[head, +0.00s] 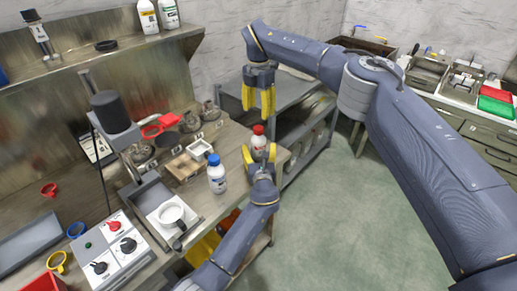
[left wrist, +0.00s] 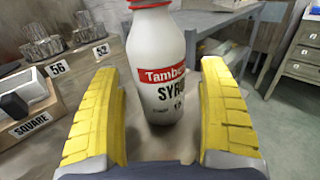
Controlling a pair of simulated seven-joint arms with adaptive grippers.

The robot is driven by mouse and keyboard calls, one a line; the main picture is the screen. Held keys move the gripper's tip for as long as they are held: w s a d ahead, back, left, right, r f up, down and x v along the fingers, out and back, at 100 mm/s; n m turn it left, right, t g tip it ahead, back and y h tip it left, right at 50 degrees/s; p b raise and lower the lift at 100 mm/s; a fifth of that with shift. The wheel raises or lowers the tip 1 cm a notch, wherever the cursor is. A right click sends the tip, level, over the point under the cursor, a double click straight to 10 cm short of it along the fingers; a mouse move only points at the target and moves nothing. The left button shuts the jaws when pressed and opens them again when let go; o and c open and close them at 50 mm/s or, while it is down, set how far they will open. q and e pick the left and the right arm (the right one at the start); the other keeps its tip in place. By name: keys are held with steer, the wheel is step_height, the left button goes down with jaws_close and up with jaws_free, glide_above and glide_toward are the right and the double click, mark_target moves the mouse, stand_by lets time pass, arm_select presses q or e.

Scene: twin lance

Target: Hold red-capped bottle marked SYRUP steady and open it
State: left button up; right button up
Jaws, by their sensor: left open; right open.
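The red-capped bottle (head: 258,142) is white and stands upright near the right end of the bench in the head view. In the left wrist view the bottle (left wrist: 160,65) shows a red band and the letters SYR; its cap top is cut off. My left gripper (head: 260,155) is open, with its yellow fingers on either side of the bottle's body; in the left wrist view gaps show between the bottle and both fingers (left wrist: 160,115). My right gripper (head: 258,103) is open and empty, pointing down, above and behind the bottle in the head view.
A blue-capped bottle (head: 216,174) stands left of my left gripper. A grey shelf cart (head: 285,98) stands behind. The bench edge is close to the red-capped bottle.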

arm_select(q)
steer(key=shift+w, duration=0.7)
steer(key=shift+a, duration=0.1)
jaws_close()
